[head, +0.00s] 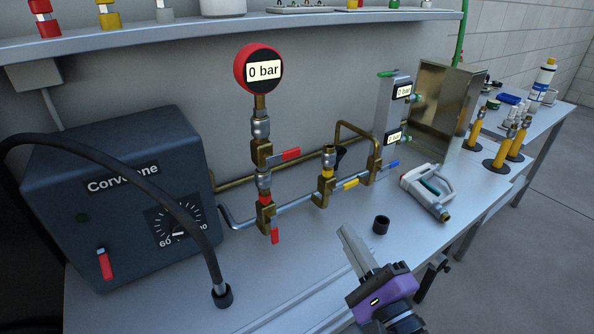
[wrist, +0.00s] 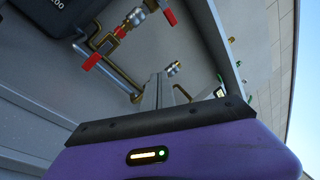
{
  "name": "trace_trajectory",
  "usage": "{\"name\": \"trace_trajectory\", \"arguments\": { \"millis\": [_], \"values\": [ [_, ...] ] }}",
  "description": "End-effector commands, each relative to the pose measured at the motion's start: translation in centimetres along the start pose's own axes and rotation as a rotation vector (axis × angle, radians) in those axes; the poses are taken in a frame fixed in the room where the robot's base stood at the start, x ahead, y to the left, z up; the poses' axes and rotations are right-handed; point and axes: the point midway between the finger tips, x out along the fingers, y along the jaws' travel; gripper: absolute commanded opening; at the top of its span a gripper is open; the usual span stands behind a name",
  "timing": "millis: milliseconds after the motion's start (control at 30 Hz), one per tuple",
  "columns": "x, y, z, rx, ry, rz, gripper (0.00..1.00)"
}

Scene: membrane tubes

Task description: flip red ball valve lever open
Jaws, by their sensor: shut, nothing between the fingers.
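Two red valve levers show on the brass pipework. In the head view the upper red lever (head: 290,154) sticks out to the right below the gauge, roughly level. The lower red lever (head: 275,235) hangs down from a red-banded brass valve (head: 265,203). In the wrist view one red lever (wrist: 91,62) is at the left and another (wrist: 170,16) at the top. My purple-bodied gripper (head: 346,234) is shut and empty, above the bench front, to the right of the lower lever and apart from it. Its grey fingers (wrist: 158,90) point toward the pipework.
A red-rimmed gauge (head: 258,69) reads 0 bar. A dark Corvane box (head: 120,205) with a black hose stands left. Yellow (head: 351,184) and blue (head: 391,164) levers sit right of the red ones. A black cap (head: 381,225) and white cartridge (head: 427,190) lie near my gripper.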

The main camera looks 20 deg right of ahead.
Motion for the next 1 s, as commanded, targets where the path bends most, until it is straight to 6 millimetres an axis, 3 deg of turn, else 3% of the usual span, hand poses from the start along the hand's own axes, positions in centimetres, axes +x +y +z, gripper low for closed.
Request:
{"name": "trace_trajectory", "arguments": {
  "millis": [100,200,433,633,1000],
  "values": [
    [2.3,-0.8,1.0,0.323,-0.059,0.000,0.00],
    [3.3,-0.7,1.8,0.589,-0.101,0.028,0.00],
    [3.3,0.7,3.1,1.036,-0.139,0.121,0.00],
    [3.2,0.9,3.5,1.163,-0.140,0.147,0.00],
    [3.2,0.8,3.5,1.174,-0.138,0.147,0.00]
  ]
}}
